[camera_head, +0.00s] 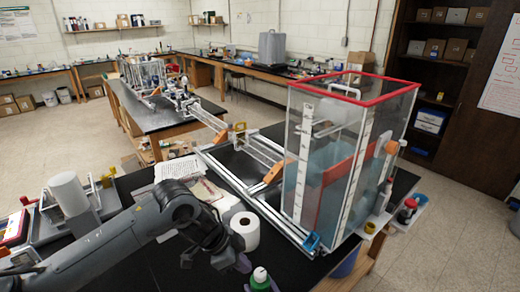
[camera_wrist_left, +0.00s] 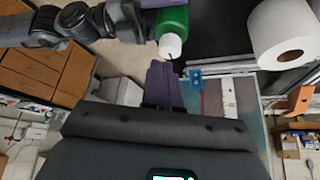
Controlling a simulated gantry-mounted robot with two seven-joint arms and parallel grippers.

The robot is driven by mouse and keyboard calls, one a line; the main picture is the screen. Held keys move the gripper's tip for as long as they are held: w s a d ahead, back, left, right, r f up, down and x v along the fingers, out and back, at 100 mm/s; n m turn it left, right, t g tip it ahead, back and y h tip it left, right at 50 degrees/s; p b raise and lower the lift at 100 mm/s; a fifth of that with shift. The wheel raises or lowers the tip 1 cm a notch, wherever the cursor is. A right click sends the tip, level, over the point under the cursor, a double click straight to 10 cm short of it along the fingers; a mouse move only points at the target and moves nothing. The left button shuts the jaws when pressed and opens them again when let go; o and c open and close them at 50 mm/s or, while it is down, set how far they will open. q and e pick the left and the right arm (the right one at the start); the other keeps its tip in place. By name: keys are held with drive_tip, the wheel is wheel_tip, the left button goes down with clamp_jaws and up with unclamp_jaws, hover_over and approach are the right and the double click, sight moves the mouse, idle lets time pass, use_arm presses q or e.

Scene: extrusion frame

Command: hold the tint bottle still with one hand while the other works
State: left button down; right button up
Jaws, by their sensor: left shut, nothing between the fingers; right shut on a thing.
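The tint bottle is green with a white cap; its top shows at the bottom edge of the head view (camera_head: 261,280), the rest cut off. In the left wrist view, the bottle (camera_wrist_left: 174,22) is at the top with its cap pointing toward my left fingers. My right gripper (camera_wrist_left: 152,18) comes in from the upper left there, its purple fingers shut on the bottle's side. My left gripper (camera_head: 243,264) is shut and empty, just left of the bottle in the head view. Its purple fingertips (camera_wrist_left: 162,68) are close to the cap in the wrist view; contact cannot be told.
A white paper roll (camera_head: 245,231) stands on the black bench beyond my left gripper. A tall clear tank (camera_head: 345,150) with a red rim stands to the right on a metal extrusion frame (camera_head: 238,186). A blue clamp (camera_head: 312,242) is at its near corner. Papers (camera_head: 180,168) lie behind my left arm.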

sight(260, 276)
use_arm(q)
drive_tip(key=w+f, duration=0.3)
drive_tip(key=f, duration=0.3)
idle(1.3)
